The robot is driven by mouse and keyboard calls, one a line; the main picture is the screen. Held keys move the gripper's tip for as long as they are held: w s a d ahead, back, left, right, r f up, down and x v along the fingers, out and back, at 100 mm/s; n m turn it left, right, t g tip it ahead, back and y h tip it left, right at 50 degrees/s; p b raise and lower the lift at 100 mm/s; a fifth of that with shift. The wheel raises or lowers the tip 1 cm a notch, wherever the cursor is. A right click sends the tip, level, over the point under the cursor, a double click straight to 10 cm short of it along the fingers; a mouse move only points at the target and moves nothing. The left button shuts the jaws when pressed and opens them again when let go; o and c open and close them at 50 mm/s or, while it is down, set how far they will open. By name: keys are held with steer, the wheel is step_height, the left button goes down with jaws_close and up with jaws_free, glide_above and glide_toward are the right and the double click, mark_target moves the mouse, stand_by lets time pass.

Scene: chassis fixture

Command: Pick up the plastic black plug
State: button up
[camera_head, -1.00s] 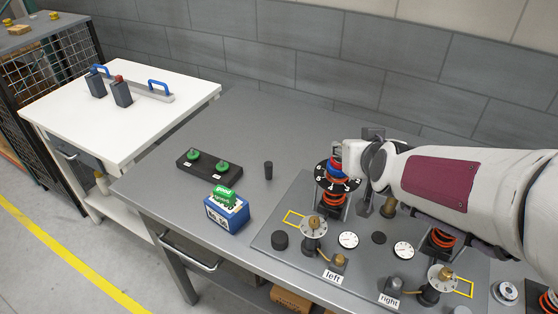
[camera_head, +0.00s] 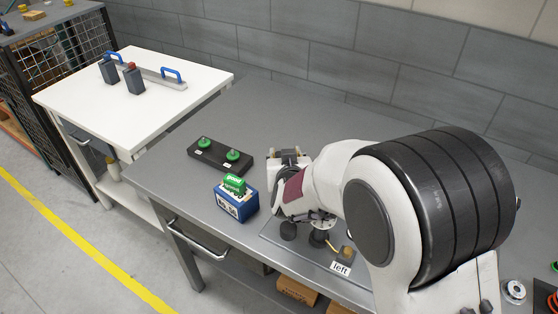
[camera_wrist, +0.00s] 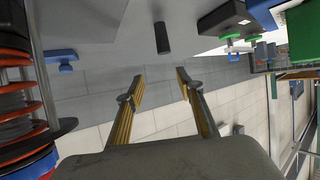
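The black plug (camera_wrist: 162,38) shows in the wrist view as a small dark cylinder on the grey table, ahead of and between my fingertips. In the head view I do not see it; my arm and gripper cover the area where it stood. My gripper (camera_wrist: 159,78) is open and empty, its two yellowish fingers apart. A clear gap separates the fingertips from the plug in the wrist picture. In the head view my gripper (camera_head: 289,157) is at the back of the table, right of the black block with green knobs.
The black block (camera_head: 219,155) with green knobs and the blue box (camera_head: 236,204) with a green top stand left of my gripper. The fixture plate (camera_head: 277,236) is mostly hidden by my arm. A white side table (camera_head: 130,115) holds dark blocks and a blue-handled bar.

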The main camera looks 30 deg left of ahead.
mark_target(279, 155)
steer(key=shift+s+a+f, duration=0.3)
steer(key=shift+f, duration=0.25)
steer(key=shift+s+a+f, duration=0.3)
steer(key=shift+f, duration=0.2)
steer(key=shift+x, duration=1.3)
steer(key=shift+d+f+x, duration=0.1)
steer(key=shift+f+x, duration=0.05)
steer(key=shift+x, duration=0.6)
steer(key=shift+d+f+x, duration=0.1)
steer(key=shift+x, duration=1.75)
